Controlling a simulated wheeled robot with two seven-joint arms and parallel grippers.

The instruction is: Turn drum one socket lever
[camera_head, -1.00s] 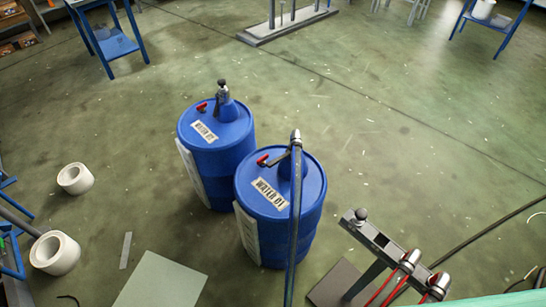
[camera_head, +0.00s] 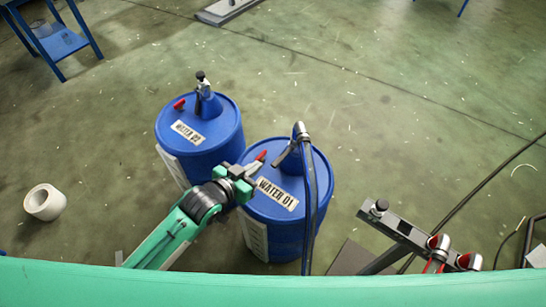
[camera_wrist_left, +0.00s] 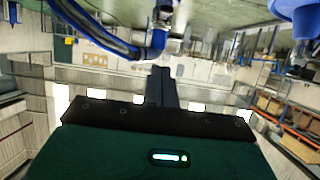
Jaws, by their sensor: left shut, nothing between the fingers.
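Drum one (camera_head: 283,222) is a blue drum labelled "WATER 01" in the middle of the head view. A hose fitting (camera_head: 300,131) sits on its top, with a blue hose (camera_head: 312,200) hanging down the front. The drum's red-tipped socket lever (camera_head: 261,156) points up at the left of the fitting. My left gripper (camera_head: 252,168) is shut and empty, its tips right beside the lever; I cannot tell if they touch. In the left wrist view the closed fingers (camera_wrist_left: 161,85) show below the hose fitting (camera_wrist_left: 160,38). My right gripper is not in view.
A second blue drum (camera_head: 225,135), labelled "WATER 02", stands behind and left of drum one. A grey stand (camera_head: 400,228) with red-handled fittings is at the right. A white roll (camera_head: 44,202) lies on the floor at left.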

